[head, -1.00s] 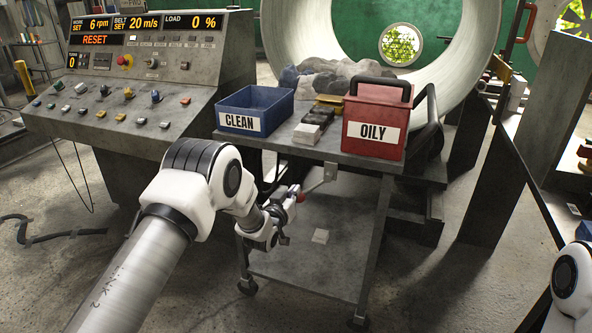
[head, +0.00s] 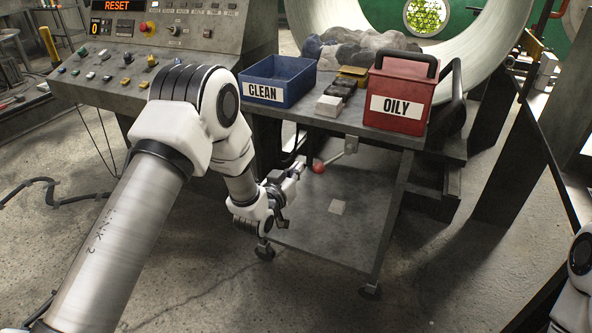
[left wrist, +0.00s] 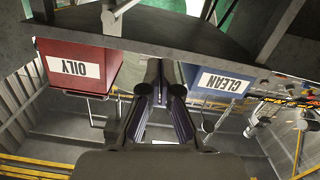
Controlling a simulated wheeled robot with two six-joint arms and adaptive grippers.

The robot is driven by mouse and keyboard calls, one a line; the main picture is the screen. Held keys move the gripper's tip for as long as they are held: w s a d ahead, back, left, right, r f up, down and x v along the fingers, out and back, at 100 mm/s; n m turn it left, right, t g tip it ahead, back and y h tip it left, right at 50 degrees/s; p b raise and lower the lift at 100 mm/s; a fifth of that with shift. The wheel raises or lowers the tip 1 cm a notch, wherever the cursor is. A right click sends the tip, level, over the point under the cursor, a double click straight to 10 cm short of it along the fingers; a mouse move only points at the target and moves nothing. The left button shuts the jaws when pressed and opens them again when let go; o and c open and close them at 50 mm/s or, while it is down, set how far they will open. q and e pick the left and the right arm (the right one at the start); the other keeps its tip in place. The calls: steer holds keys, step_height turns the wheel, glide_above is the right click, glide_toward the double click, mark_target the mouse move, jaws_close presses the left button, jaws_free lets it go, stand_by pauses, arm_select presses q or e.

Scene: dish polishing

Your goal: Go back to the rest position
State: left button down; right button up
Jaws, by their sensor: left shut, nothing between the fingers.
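My left gripper (head: 292,178) is shut and empty in the head view. It is in front of the work cart, below the tabletop's front edge, just left of a red ball knob (head: 318,166) on a lever. A small gap shows between gripper and knob in the picture; the true depth is hard to tell. In the left wrist view, the shut fingers (left wrist: 160,105) point toward the cart, and the bins appear upside down. My right gripper is out of view; only part of my right arm shows at the lower right.
The cart's tabletop (head: 330,128) holds a blue CLEAN bin (head: 295,92), a red OILY bin (head: 410,85), small blocks and a pile of grey cloths (head: 360,48). A control console (head: 200,45) stands at the back left. Open floor (head: 190,290) lies in front.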

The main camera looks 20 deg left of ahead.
arm_select(q)
steer(key=s+d+f+g+p, duration=0.1)
steer(key=s+f+g+p, duration=0.4)
steer(key=s, duration=0.6)
steer(key=s+d+f+g+p, duration=0.1)
steer(key=s+f+g+p, duration=0.4)
steer(key=s+f, duration=0.4)
steer(key=s+m+g+p, duration=0.1)
steer(key=s+g, duration=0.6)
steer(key=s, duration=1.7)
steer(key=shift+s+f+y+p, duration=0.15)
steer(key=shift+f+y+p, duration=0.15)
steer(key=shift+f+y, duration=0.15)
steer(key=c, duration=1.8)
jaws_free()
steer(key=shift+a, duration=0.1)
steer(key=shift+c, duration=0.2)
